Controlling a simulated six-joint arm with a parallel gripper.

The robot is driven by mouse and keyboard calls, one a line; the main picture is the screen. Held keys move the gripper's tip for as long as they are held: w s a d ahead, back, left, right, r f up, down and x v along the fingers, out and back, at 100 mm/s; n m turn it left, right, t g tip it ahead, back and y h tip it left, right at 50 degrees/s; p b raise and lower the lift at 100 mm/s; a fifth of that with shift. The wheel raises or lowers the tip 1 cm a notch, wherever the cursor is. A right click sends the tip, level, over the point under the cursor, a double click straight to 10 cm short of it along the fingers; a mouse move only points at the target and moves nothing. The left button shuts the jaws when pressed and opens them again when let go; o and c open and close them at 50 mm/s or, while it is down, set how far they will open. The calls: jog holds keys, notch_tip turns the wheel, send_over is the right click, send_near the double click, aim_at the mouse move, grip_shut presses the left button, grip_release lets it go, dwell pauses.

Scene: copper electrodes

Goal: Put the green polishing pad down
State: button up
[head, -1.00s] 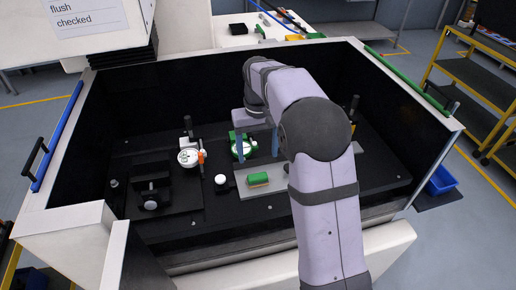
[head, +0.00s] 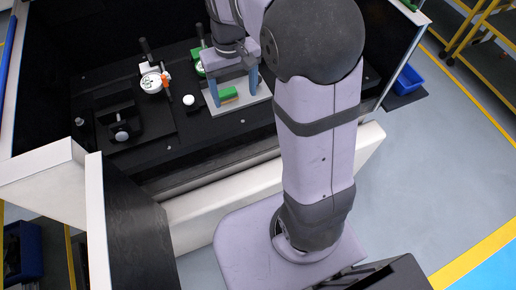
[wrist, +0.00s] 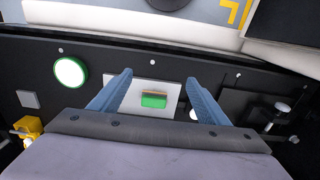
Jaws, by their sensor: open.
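The green polishing pad (head: 229,93) lies on a light grey plate (head: 238,109) on the black work deck. A thin brownish layer shows along one edge of the pad. In the wrist view the pad (wrist: 153,101) lies on the plate (wrist: 172,112), with bare plate around it. My gripper (head: 235,98) is open above the plate, one blue finger on each side of the pad. In the wrist view the two fingertips of my gripper (wrist: 159,77) are wide apart, with gaps to the pad. Nothing is held.
A white dial gauge (head: 151,82) with an orange part stands left of the plate. A white round knob (head: 188,100) is between them. A black block fixture (head: 121,131) sits farther left. Low walls enclose the deck.

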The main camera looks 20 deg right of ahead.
jog(key=s+f, duration=0.3)
jog(key=s, duration=0.5)
jog(key=s+f, duration=0.3)
jog(key=s, duration=0.5)
jog(key=shift+o, duration=0.3)
jog(key=shift+a+f, duration=0.1)
jog(key=shift+f, duration=0.1)
jog(key=r+t+b, duration=0.2)
jog(key=t, duration=0.2)
send_over(227, 95)
jog(key=s, duration=0.1)
jog(key=shift+s+d+f, duration=0.15)
jog(key=shift+d+f, duration=0.05)
jog(key=shift+d, duration=0.1)
jog(key=shift+p, duration=0.3)
